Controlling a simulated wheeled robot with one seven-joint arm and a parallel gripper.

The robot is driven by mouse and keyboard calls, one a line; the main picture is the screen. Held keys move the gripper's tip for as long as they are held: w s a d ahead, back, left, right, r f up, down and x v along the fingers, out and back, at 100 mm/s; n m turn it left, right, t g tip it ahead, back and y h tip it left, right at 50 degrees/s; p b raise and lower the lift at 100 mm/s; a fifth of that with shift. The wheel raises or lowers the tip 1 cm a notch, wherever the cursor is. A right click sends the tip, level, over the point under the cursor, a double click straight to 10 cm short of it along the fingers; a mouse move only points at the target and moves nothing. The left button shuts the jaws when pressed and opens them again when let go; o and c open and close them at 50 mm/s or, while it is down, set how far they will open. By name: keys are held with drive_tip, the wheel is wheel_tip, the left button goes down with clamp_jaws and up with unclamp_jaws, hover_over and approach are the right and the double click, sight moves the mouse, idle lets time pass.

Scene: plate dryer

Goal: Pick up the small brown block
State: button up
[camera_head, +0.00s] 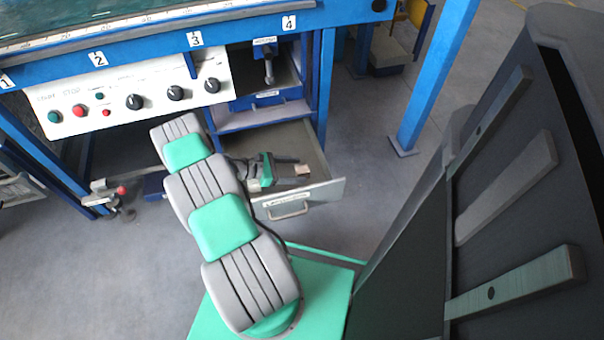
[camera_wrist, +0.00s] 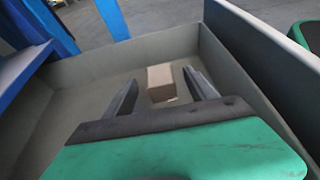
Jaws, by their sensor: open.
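The small brown block (camera_wrist: 161,82) lies on the floor of an open drawer (camera_wrist: 95,75), near its far wall in the wrist view. In the head view the block (camera_head: 302,170) shows as a small light-brown piece close to the drawer's front panel. My gripper (camera_wrist: 160,85) is inside the drawer with its two fingers apart, one on each side of the block in the picture. I cannot tell whether the fingers are low enough to be level with it. In the head view my gripper (camera_head: 303,170) is partly hidden by its own body, with its tips at the block.
The drawer's front panel (camera_head: 322,195) has a metal handle and stands close to my gripper. Its walls surround the fingers. A blue shelf (camera_head: 262,117) sits above the drawer, with a control panel (camera_head: 130,97) to the left. A blue table leg (camera_head: 437,75) stands to the right.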

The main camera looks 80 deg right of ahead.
sight(309, 170)
drive_tip(key=b+x, duration=0.1)
drive_tip(key=x, duration=0.4)
drive_tip(key=shift+s+d+f, duration=0.1)
drive_tip(key=shift+s+f, duration=0.05)
drive_tip(key=shift+s, duration=0.15)
drive_tip(key=shift+c, duration=0.5)
clamp_jaws()
